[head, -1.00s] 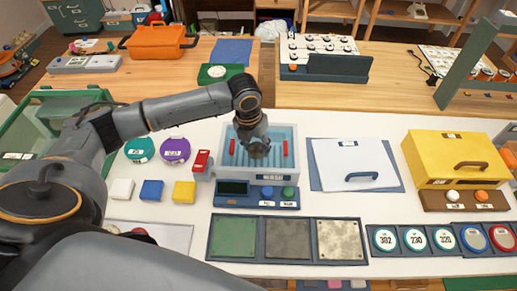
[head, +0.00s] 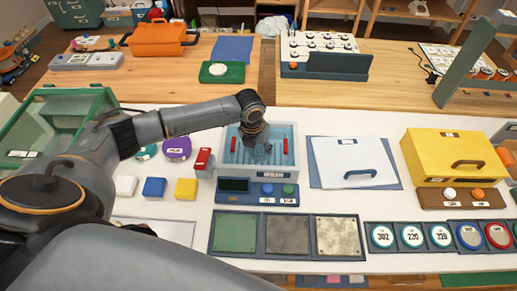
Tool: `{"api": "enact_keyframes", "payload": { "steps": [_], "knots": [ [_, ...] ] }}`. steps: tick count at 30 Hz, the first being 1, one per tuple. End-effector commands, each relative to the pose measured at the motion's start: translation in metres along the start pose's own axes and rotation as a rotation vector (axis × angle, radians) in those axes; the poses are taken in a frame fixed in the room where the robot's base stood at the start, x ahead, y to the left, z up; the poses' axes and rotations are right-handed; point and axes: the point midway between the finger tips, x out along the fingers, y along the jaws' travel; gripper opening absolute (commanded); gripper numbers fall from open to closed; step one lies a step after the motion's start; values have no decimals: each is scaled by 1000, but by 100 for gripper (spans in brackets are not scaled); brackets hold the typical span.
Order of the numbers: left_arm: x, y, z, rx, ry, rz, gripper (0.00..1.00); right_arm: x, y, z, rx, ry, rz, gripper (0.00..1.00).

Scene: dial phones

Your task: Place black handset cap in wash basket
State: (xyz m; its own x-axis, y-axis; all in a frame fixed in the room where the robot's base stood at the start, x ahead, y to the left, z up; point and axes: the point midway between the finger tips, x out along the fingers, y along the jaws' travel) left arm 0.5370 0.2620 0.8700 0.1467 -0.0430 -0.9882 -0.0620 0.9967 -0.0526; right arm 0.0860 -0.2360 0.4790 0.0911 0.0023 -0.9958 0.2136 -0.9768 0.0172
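The wash basket (head: 278,157) is a light blue ribbed tray with two red grips, set in a grey wash unit in the middle of the white table. My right gripper is not in view.
A red lever (head: 203,159) stands at the unit's left side. Green, grey and speckled pads (head: 287,235) lie in front. A white clipboard-like panel (head: 349,160) and a yellow box (head: 455,155) are to the right. A green clear-lidded case (head: 60,125) is partly behind my arm.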

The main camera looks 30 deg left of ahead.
Motion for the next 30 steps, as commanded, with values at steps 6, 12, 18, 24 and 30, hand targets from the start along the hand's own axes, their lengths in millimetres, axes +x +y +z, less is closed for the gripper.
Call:
{"api": "enact_keyframes", "payload": {
  "steps": [6,12,18,24,30],
  "knots": [
    [0,0,0,0,1,0,71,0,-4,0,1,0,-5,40],
    [-2,0,0,0,1,0,71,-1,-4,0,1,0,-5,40],
    [-22,0,1,0,-3,1,71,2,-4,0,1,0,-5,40],
    [-66,0,1,1,-4,0,71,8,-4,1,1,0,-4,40],
    [-104,0,1,0,-2,0,71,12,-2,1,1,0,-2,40]
  ]
}}
